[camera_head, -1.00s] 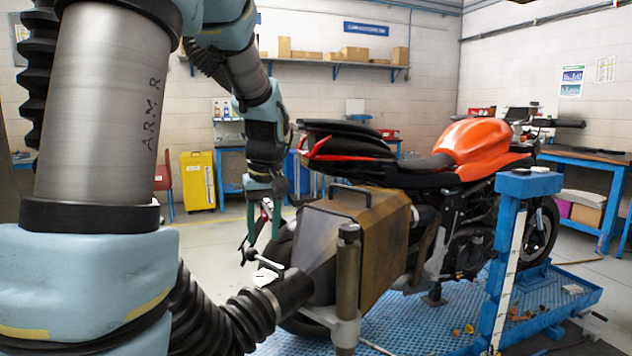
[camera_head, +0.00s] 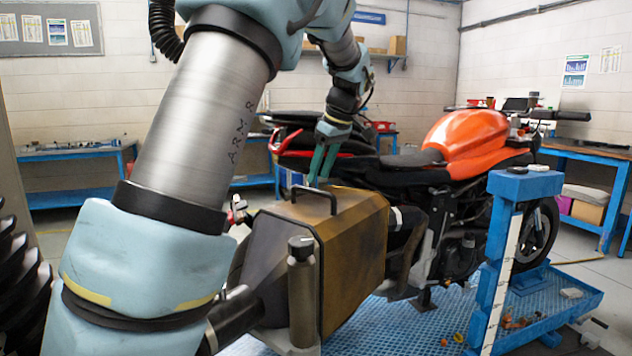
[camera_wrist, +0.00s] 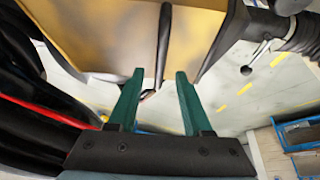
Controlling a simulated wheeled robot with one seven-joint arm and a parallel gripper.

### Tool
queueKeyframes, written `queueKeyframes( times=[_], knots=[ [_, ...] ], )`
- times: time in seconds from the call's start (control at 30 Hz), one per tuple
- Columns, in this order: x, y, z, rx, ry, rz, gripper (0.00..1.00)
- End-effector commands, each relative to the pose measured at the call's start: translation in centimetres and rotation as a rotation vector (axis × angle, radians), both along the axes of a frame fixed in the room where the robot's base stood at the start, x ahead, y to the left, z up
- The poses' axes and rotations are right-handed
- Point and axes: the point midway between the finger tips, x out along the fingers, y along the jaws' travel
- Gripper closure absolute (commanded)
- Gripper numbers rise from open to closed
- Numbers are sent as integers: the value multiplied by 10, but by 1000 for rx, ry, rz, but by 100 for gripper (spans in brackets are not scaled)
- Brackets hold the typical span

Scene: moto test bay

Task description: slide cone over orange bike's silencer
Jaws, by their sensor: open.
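The cone is a large brown-gold metal hood (camera_head: 350,262) with a black handle (camera_head: 313,197) on top, standing behind the orange bike (camera_head: 465,140). The silencer (camera_head: 408,228) shows partly at the hood's right edge; I cannot tell whether the hood is around it. My gripper (camera_head: 318,180) is open, with green fingers pointing down just above or behind the handle. In the wrist view my gripper (camera_wrist: 160,76) has the handle (camera_wrist: 163,40) lined up between its open fingertips, with no grip on it. The hood (camera_wrist: 95,30) fills the top of that view.
A grey post (camera_head: 302,290) and a dark hose (camera_head: 235,312) stand at the hood's near side. Blue benches (camera_head: 75,155) line the walls.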

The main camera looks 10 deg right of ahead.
Motion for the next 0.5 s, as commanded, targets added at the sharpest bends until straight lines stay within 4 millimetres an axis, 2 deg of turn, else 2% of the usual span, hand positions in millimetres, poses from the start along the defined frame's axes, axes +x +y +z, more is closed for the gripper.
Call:
queueKeyframes(
  times=[0.2,0.5],
  knots=[
    [9,7,-26,1,2,1,50],
    [12,9,-35,-1,1,0,50]
  ],
)
